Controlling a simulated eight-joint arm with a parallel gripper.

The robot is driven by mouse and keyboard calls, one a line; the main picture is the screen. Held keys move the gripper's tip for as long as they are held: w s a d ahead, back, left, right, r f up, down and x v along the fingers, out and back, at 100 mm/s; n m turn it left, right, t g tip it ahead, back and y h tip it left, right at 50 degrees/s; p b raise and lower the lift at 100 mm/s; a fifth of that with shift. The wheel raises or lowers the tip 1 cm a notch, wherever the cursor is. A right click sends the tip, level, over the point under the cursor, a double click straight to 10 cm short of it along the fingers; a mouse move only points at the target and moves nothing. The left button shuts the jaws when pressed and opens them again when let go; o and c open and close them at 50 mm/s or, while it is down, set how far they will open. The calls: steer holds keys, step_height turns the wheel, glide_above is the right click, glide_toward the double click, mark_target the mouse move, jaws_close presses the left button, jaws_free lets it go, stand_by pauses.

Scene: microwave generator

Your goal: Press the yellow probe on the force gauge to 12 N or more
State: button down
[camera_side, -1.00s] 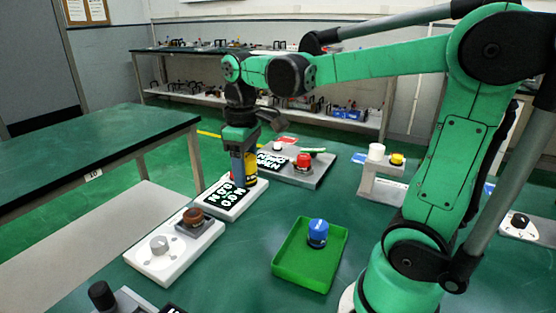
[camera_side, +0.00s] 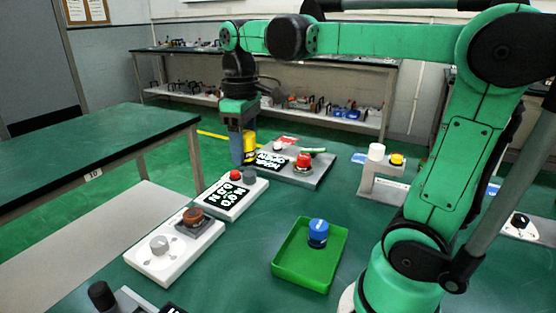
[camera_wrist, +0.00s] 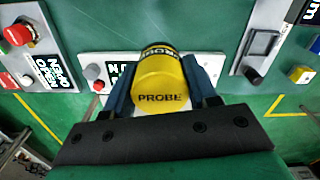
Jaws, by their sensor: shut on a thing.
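My gripper (camera_side: 242,150) is shut on the yellow probe (camera_side: 250,143). In the wrist view the probe (camera_wrist: 162,82) sits between my blue fingers, with its "PROBE" lettering facing the camera. A white unit (camera_side: 232,196) below carries a black panel with white characters, a small red button (camera_side: 235,175) and a round grey pad (camera_side: 249,176). It may be the force gauge, but I cannot read its panel. The probe appears raised clear of it. In the wrist view the probe hides part of this unit (camera_wrist: 208,62).
A grey unit with a red mushroom button (camera_side: 304,160) stands behind to the right. A stand with a yellow cap (camera_side: 397,159) is farther right. A green tray (camera_side: 281,275) holds a blue-topped object (camera_side: 318,232). Bare green table lies between.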

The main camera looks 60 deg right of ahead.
steer(key=w+d+f, duration=0.2)
steer(key=w+d, duration=0.5)
steer(key=d, duration=0.1)
glide_above(249, 173)
step_height(249, 173, down, 6)
steer(key=shift+f, duration=2.9)
steer(key=shift+f, duration=0.9)
steer(key=shift+r, duration=3.55)
